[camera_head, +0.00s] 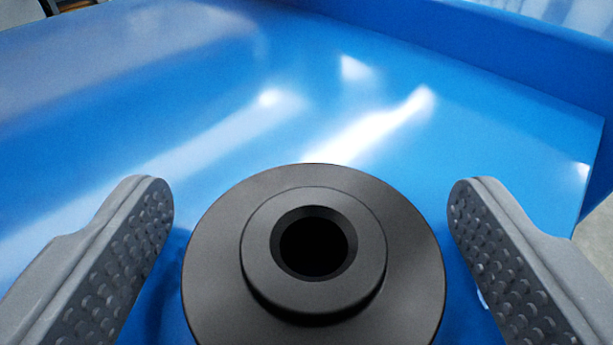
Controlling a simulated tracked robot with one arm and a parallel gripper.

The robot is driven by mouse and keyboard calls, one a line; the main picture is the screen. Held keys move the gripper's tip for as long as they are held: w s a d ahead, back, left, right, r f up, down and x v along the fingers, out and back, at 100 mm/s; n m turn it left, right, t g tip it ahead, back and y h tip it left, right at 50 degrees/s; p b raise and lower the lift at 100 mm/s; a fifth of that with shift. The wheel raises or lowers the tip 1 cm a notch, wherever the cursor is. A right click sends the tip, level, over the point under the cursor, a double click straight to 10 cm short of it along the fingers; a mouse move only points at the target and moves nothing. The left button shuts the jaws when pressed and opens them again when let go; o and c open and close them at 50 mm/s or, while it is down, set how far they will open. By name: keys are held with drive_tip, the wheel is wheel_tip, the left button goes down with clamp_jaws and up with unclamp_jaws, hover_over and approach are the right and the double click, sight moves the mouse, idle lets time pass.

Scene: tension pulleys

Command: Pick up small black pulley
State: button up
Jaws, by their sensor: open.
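A small black pulley (215,265) sits at the bottom centre of the camera view, a round disc with a raised hub and a dark hole in its middle. Its lower edge is cut off by the frame. My gripper (312,225) is open, with one grey studded finger on the left and one on the right of the pulley. A strip of blue shows between the pulley and the left finger. The gap on the right looks narrower.
The pulley is on a glossy blue surface (200,90) with bright reflections. A raised blue wall (480,65) runs along the back and right. The blue surface beyond the pulley is clear. Beyond the edge at lower right is a grey floor.

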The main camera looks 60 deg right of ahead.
sight(328, 276)
drive_tip(key=shift+w+d, duration=0.15)
drive_tip(key=shift+d, duration=0.05)
drive_tip(key=c, duration=1.2)
drive_tip(key=shift+r, duration=0.1)
drive_tip(key=shift+r, duration=0.6)
drive_tip(key=shift+s+a+r+p, duration=0.2)
drive_tip(key=shift+r+p, duration=0.1)
drive_tip(key=shift+r, duration=0.3)
drive_tip(key=shift+s+a+r+p, duration=0.1)
drive_tip(key=shift+s+r+p, duration=0.15)
drive_tip(key=shift+r, duration=0.3)
drive_tip(key=s+a+p, duration=0.1)
drive_tip(key=s+a, duration=0.1)
drive_tip(key=s, duration=0.2)
drive_tip(key=s+a+r+p, duration=0.1)
drive_tip(key=s+a+p, duration=0.1)
drive_tip(key=s+a, duration=0.1)
drive_tip(key=s+a+p, duration=0.2)
drive_tip(key=s, duration=0.3)
drive_tip(key=shift+s+a+r, duration=0.2)
drive_tip(key=shift+s+a, duration=0.15)
drive_tip(key=shift+s, duration=0.05)
